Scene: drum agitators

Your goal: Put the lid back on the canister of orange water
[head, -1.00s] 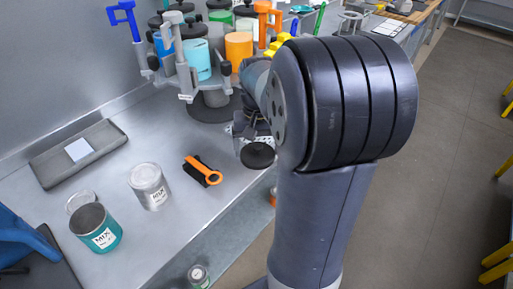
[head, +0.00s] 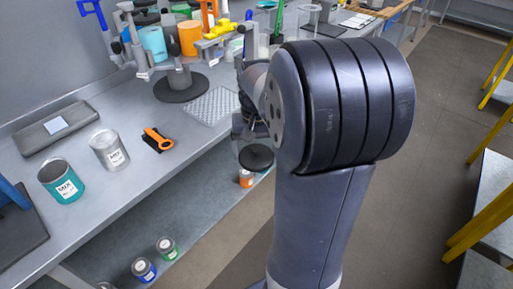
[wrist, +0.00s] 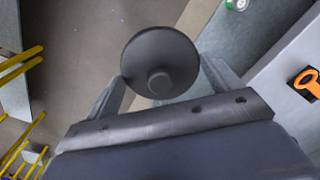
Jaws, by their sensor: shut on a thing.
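My gripper (wrist: 163,76) is shut on a dark round lid (wrist: 160,55) with a small knob, one finger at each side of it. In the head view the lid (head: 256,157) hangs level beyond the bench's front edge, beside my arm. The canister of orange water (head: 190,40) stands in the drum agitator (head: 180,82) at the back of the bench, up and left of the lid and well apart from it. I see no dark lid on it, unlike some neighbours. My arm hides part of the gripper in the head view.
A cyan canister (head: 153,43) stands left of the orange one. A white well plate (head: 211,105) lies in front of the agitator. An orange-black tool (head: 157,139), a grey tin (head: 109,149) and a teal tin (head: 62,181) stand nearer. Jars (head: 167,248) sit on the lower shelf.

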